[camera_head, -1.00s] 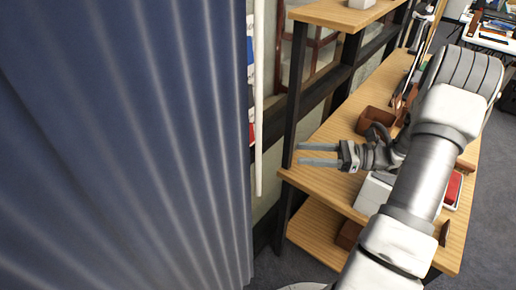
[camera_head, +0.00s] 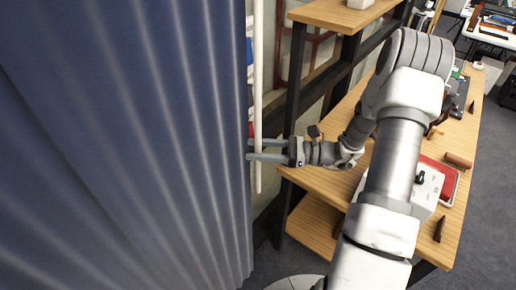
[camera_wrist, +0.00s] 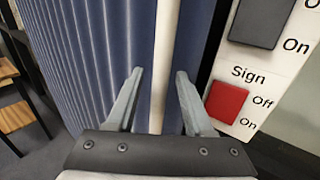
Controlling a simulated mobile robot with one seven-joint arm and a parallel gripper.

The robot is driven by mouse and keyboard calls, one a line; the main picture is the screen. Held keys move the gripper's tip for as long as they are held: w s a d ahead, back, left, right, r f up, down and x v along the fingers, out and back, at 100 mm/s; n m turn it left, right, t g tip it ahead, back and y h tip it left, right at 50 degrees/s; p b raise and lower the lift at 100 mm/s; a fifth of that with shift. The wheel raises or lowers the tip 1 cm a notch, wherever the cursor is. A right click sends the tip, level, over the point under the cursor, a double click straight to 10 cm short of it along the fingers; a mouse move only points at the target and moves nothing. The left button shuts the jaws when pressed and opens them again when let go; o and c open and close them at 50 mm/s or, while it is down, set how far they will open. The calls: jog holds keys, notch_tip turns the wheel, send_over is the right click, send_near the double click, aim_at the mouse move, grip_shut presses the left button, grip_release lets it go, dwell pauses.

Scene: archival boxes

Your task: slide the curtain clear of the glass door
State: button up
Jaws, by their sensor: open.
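The blue pleated curtain (camera_head: 120,150) fills the left half of the head view. It also shows in the wrist view (camera_wrist: 90,55). A pale upright rod (camera_head: 258,100) hangs along the curtain's right edge. In the wrist view the rod (camera_wrist: 164,60) runs between the two fingers of my gripper (camera_wrist: 160,98). In the head view my gripper (camera_head: 264,150) points left at the rod's lower part, fingers apart on either side of it. It is open and not clamped. I cannot pick out the glass door; the curtain may hide it.
A wooden shelf unit (camera_head: 308,246) with dark posts stands right of the curtain, below my arm. A red tray (camera_head: 438,178) and a white box sit on it. A switch panel (camera_wrist: 278,60) marked "Sign" is right of the rod.

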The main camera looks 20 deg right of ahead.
grip_shut()
dwell(1.3)
